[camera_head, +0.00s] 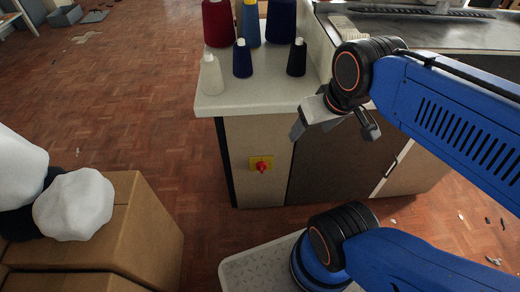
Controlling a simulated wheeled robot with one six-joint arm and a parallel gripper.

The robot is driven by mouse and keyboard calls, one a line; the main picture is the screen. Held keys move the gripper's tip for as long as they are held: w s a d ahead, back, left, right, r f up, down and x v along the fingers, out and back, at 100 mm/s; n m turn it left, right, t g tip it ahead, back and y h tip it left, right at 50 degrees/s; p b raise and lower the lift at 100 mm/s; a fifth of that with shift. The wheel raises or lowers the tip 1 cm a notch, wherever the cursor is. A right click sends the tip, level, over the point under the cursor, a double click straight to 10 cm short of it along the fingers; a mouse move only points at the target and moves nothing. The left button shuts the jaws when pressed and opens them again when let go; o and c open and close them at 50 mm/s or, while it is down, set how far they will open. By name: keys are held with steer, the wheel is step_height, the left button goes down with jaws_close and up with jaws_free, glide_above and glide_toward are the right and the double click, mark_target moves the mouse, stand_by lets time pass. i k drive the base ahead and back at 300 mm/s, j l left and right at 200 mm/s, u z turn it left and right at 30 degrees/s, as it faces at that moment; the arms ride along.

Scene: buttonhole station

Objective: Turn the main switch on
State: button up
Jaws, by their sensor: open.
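The main switch (261,166) is a red knob on a yellow plate, mounted on the beige side panel of the sewing station cabinet, below the worktop. The knob's exact turn position is too small to tell. My gripper (333,138) is in front of the cabinet, to the right of the switch and higher in the picture. Its two grey fingers are spread apart with nothing between them. It is not touching the switch.
Thread cones, red (219,22), blue (242,60) and white (211,74) among them, stand on the worktop (245,104) above the switch. A cardboard box (140,235) with white bundles (75,204) stands at left. The wooden floor (150,110) between is clear.

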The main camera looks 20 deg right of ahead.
mark_target(261, 167)
steer(key=k+l+z, duration=0.15)
steer(key=l, duration=0.25)
steer(key=k+l+z, duration=0.1)
steer(key=l, duration=0.25)
steer(key=k+l+z, duration=0.15)
steer(key=l, duration=0.3)
steer(key=k, duration=0.1)
